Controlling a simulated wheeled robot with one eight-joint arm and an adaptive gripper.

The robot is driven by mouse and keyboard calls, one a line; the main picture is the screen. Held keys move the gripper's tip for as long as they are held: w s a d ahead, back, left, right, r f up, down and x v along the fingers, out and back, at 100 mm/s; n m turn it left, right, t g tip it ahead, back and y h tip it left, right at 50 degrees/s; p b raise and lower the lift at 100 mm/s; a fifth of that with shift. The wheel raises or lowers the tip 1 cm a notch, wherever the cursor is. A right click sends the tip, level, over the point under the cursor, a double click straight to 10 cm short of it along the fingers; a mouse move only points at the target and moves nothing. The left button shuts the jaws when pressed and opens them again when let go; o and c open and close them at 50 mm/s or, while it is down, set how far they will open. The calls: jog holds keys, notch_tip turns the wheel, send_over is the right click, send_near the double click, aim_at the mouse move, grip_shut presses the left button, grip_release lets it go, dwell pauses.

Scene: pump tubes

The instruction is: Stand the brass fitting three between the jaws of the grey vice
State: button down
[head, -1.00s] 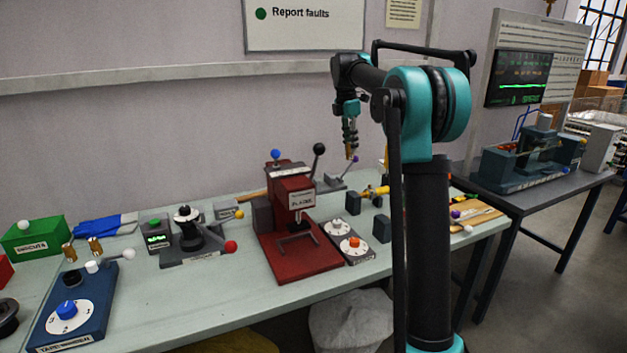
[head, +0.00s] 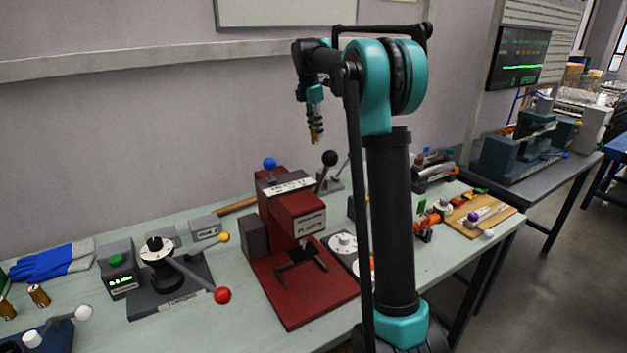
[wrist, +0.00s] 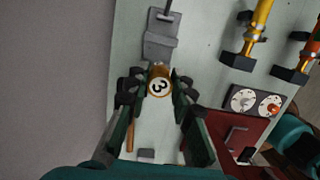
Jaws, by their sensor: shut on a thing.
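My gripper (head: 315,137) is raised above the back of the bench in the head view, its fingers pointing down. It is shut on the brass fitting three (wrist: 159,83), whose round white end marked "3" faces the wrist camera. The fingers grip it from both sides. A low grey fixture with a lever (wrist: 160,47), seemingly the grey vice, lies just beyond the fitting in the wrist view. It also shows behind the red press in the head view (head: 331,186), partly hidden. I cannot make out its jaw gap. The fitting appears above the bench, apart from the fixture.
The red press (head: 299,240) with its tall black-knobbed lever stands in front of the grey fixture. Dial plates (wrist: 252,101) and a yellow tube (wrist: 258,26) in dark holders lie to the right in the wrist view. A wall (head: 120,120) runs behind the bench.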

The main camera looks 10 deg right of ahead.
notch_tip(320, 180, down, 18)
jog(key=shift+r, duration=0.25)
jog(key=shift+f, duration=0.15)
jog(key=c, duration=1.3)
grip_release()
notch_tip(320, 180, up, 12)
jog(key=a, duration=0.1)
jog(key=shift+s+a, duration=0.3)
jog(key=shift+s, duration=0.1)
